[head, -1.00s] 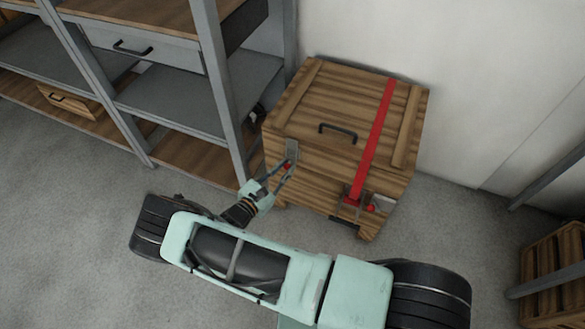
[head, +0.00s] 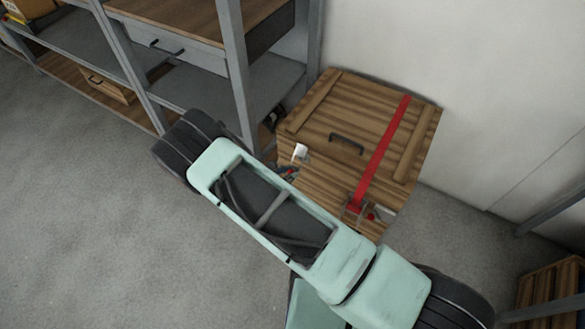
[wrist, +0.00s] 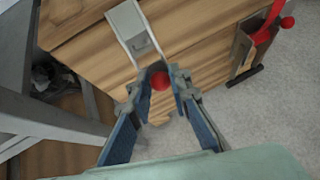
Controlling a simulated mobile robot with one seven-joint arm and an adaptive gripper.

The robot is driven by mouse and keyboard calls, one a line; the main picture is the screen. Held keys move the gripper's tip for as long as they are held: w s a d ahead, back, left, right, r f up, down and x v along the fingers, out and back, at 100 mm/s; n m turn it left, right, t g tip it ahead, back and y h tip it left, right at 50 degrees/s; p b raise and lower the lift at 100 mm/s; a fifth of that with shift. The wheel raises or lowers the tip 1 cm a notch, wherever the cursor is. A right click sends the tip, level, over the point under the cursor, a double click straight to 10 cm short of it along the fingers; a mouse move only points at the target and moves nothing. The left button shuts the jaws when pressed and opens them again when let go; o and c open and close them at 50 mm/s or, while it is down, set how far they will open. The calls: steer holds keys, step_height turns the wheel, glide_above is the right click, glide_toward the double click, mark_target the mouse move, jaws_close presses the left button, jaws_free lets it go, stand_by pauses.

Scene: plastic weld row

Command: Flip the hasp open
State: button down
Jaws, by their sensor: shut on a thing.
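The wooden crate (head: 325,120) stands against the wall with its lid down. The hasp (head: 300,152) is a pale metal plate at the crate's left front, by the lid's edge. In the wrist view the hasp (wrist: 133,30) has a slotted lower part and a red knob (wrist: 159,81) at its lower end. My gripper (wrist: 161,76) is shut on the red knob, with one finger on each side. In the head view my gripper (head: 287,173) is small and partly hidden behind my arm. The exact finger contact is hard to see.
A red strap (head: 385,150) crosses the lid and ends at a buckle (head: 357,206) on the front. A black handle (head: 346,142) is on the lid. A grey shelf rack (head: 235,80) stands close on the left. Another wooden crate (head: 555,270) is at lower right.

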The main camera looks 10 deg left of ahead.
steer(key=r+g+p, duration=0.1)
steer(key=r+p, duration=0.1)
steer(key=s+r+g+y+p, duration=0.1)
steer(key=g+p, duration=0.1)
steer(key=shift+a+r, duration=0.2)
steer(key=shift+r, duration=0.2)
step_height(320, 180, up, 6)
steer(key=n+g+y+p, duration=0.1)
steer(key=g+y+p, duration=0.2)
steer(key=g, duration=0.5)
glide_above(293, 171)
steer(key=s+a, duration=0.1)
steer(key=a, duration=0.1)
steer(key=shift+d+r, duration=0.15)
steer(key=shift+d, duration=0.05)
steer(key=c, duration=1.8)
jaws_free()
steer(key=shift+o, duration=0.2)
steer(key=shift+d, duration=0.1)
